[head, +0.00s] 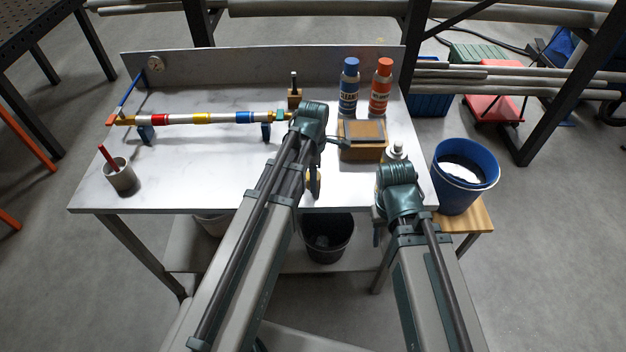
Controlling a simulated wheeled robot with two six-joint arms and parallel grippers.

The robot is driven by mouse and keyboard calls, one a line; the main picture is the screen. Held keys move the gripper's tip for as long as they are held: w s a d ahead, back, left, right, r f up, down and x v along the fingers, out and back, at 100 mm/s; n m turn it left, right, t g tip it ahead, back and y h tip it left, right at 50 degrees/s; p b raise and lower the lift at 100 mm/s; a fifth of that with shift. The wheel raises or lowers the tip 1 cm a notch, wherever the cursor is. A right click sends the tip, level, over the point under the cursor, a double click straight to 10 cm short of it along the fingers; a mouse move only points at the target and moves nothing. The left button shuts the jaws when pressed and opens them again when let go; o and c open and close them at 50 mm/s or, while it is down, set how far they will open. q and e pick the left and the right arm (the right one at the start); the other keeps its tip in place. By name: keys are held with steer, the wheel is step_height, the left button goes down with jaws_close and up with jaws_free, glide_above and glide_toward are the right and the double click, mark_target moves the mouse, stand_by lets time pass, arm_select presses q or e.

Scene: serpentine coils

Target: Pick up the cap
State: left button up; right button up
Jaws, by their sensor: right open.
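I cannot make out for sure which thing is the cap. A small white rounded piece with a narrow top (396,149) stands at the right of the table, just behind my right wrist, its lower part hidden. A banded tube (200,119) lies across stands, with a green piece (281,115) near its right end. My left gripper (315,183) hangs down over the table's front part; its fingertips are too small to read. My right gripper (379,220) is open at the front right edge, mostly hidden behind its wrist and apart from the white piece.
A grey cup (121,179) holds a red stick at left. A blue bucket (465,178) stands right. The table's front left-middle is clear.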

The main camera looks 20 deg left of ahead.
arm_select(q)
steer(key=c, duration=0.9)
